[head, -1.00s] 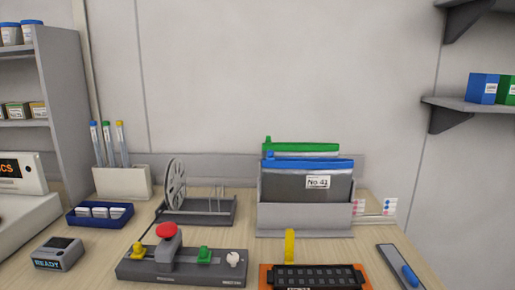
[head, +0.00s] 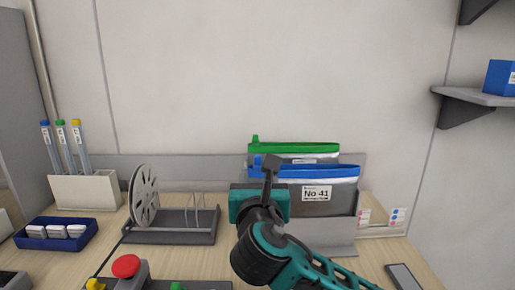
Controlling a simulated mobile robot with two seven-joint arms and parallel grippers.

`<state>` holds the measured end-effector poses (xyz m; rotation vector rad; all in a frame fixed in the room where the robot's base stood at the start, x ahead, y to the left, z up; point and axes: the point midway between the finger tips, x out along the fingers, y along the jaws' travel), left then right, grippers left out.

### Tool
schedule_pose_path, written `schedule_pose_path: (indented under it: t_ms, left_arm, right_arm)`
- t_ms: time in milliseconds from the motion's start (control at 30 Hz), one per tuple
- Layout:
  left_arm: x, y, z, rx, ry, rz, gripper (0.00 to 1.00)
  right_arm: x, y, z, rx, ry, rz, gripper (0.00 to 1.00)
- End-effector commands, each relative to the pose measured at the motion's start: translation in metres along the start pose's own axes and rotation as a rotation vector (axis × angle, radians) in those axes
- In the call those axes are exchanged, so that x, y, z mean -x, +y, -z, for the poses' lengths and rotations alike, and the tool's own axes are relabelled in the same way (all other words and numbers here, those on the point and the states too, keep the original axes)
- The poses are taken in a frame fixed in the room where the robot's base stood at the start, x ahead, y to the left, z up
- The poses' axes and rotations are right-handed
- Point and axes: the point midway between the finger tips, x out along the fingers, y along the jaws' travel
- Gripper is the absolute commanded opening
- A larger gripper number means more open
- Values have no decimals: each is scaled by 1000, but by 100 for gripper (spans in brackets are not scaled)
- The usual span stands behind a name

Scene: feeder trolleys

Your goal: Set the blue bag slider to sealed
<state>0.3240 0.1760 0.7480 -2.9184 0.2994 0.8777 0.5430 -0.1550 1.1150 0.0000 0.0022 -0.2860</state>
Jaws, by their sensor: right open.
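The blue bag (head: 330,190) stands upright in a grey holder (head: 330,240), with a blue strip along its top and a white "No 41" label. A small blue tab, which looks like its slider (head: 258,161), shows at the left end of the strip, partly beside my gripper. My right gripper (head: 272,163) is open, in front of the bag's left part, and hides some of the strip and holder. I cannot tell whether it touches the slider. My left gripper is not in view.
A green-topped bag (head: 300,148) stands right behind the blue one, its green tab at the left end. A reel (head: 144,195) on a dark stand is to the left. A wall shelf (head: 480,97) is at right. A red button (head: 126,266) is at front left.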

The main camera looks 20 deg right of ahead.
Motion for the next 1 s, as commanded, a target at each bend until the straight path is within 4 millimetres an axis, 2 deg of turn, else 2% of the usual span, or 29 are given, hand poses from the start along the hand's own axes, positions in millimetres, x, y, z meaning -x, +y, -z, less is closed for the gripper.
schedule_pose_path:
  t_ms: [167,500,633,800,1000]
  left_arm:
    - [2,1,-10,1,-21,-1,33]
    - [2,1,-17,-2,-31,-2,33]
    - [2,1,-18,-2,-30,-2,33]
    - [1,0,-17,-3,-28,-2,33]
    - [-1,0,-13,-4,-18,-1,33]
  right_arm:
    - [-16,0,0,5,-2,3,45]
    - [-83,-1,0,1,0,4,45]
    - [-104,0,0,1,1,2,45]
    - [-121,0,0,0,0,1,45]
    - [-128,0,0,-1,-1,0,45]
